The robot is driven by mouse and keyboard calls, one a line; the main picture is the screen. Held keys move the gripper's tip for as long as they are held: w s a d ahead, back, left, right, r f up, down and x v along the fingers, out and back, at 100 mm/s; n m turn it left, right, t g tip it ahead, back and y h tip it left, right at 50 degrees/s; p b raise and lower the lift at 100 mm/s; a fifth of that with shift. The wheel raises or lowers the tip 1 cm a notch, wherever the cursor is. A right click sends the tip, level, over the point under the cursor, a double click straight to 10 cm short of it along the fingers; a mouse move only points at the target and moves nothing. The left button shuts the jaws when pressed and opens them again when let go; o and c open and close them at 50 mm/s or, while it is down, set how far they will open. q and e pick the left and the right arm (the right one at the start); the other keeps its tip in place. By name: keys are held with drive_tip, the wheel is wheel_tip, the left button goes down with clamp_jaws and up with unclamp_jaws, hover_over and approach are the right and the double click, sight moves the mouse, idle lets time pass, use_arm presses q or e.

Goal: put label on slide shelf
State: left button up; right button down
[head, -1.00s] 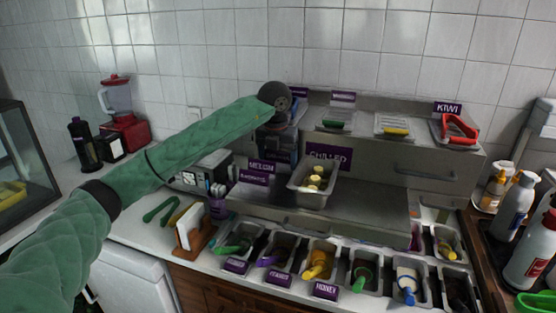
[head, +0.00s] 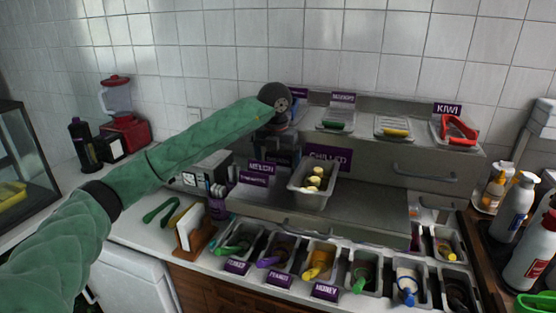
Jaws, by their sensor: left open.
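Several purple labels with white lettering are in the head view. A KIWI label (head: 447,108) and another label (head: 342,98) stand along the top shelf. A MELON label (head: 262,167) and a second label (head: 253,180) stand at the left end of the lower slide shelf (head: 372,196). A CHILLED sign (head: 327,156) is on the front of the upper tier. My left gripper (head: 280,157) is behind and above the MELON label, partly hidden by its own wrist. It is open, and I see no label held in it. My right gripper is out of view.
A metal tub (head: 313,186) with yellow pieces sits on the slide shelf. Tubs with coloured spoons (head: 319,262) line the counter in front. Red tongs (head: 459,130) lie at the upper right. The shelf right of the metal tub is clear. Bottles (head: 518,206) stand at the far right.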

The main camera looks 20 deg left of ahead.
use_arm(q)
drive_tip(key=shift+s+f, duration=0.1)
drive_tip(key=shift+f, duration=0.05)
drive_tip(key=shift+r, duration=0.35)
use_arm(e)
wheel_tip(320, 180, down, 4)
use_arm(q)
drive_tip(key=shift+r, duration=0.4)
wheel_tip(320, 180, up, 11)
drive_tip(key=s+b, duration=0.1)
drive_tip(key=b, duration=0.1)
drive_tip(key=shift+r, duration=0.2)
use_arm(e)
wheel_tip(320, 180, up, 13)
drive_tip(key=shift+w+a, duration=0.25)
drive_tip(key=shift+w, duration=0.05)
use_arm(q)
drive_tip(key=shift+s+r, duration=0.1)
